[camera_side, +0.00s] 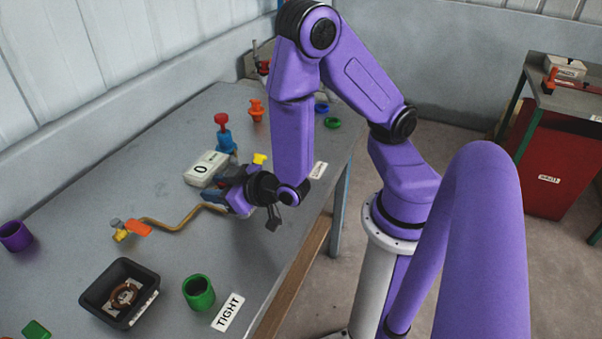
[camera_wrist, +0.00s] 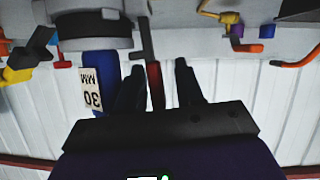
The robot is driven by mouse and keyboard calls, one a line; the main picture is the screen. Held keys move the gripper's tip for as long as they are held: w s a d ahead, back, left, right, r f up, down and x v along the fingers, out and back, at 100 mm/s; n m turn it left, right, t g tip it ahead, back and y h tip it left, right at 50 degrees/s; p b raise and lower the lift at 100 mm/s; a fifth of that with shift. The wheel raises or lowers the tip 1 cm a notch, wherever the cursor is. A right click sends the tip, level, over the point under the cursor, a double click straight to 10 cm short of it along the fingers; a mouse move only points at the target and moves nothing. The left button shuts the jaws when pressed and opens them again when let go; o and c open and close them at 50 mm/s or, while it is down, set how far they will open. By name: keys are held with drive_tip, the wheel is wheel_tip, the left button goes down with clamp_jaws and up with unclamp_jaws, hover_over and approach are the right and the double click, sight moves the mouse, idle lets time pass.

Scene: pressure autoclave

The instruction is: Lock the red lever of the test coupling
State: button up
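In the wrist view a red lever (camera_wrist: 155,86) on a dark stem stands between the two fingers of my gripper (camera_wrist: 160,80). Gaps show on both sides of the lever, so the fingers are apart and look open. Next to the left finger is a blue body (camera_wrist: 90,62) with a white "30 MM" label (camera_wrist: 91,90), below a grey round part (camera_wrist: 90,25). I cannot tell whether the lever lies in depth between the fingers. In the side view my gripper (camera_side: 228,190) is low over the bench beside the white gauge box (camera_side: 206,168); my wrist hides the red lever there.
A brown hose (camera_side: 185,220) runs to a fitting with an orange handle (camera_side: 138,228). A red-topped blue valve (camera_side: 223,132) and a yellow handle (camera_side: 259,158) stand nearby. A black tray (camera_side: 90,297), a green cup (camera_side: 199,292) and a TIGHT label (camera_side: 229,311) lie toward the front.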

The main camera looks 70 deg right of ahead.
drive_tip(key=shift+a, duration=0.15)
drive_tip(key=a+n+h, duration=0.1)
drive_tip(key=n, duration=0.1)
drive_tip(key=a+f+n+h, duration=0.2)
drive_tip(key=n, duration=0.1)
drive_tip(key=shift+a+f+n+t+h, duration=0.15)
drive_tip(key=shift+a+n+t+h, duration=0.15)
drive_tip(key=shift+a+t, duration=0.1)
drive_tip(key=v, duration=1.7)
drive_tip(key=s+d+r+n+g+y, duration=0.2)
drive_tip(key=d+r+n+g, duration=0.1)
drive_tip(key=d+g, duration=0.2)
drive_tip(key=s+d+r+n+g+y, duration=0.2)
drive_tip(key=d+g, duration=0.4)
drive_tip(key=g, duration=0.3)
drive_tip(key=shift+s+d+r+n+y, duration=0.2)
drive_tip(key=shift+s+r+n+y, duration=0.25)
drive_tip(key=shift+s+r, duration=0.55)
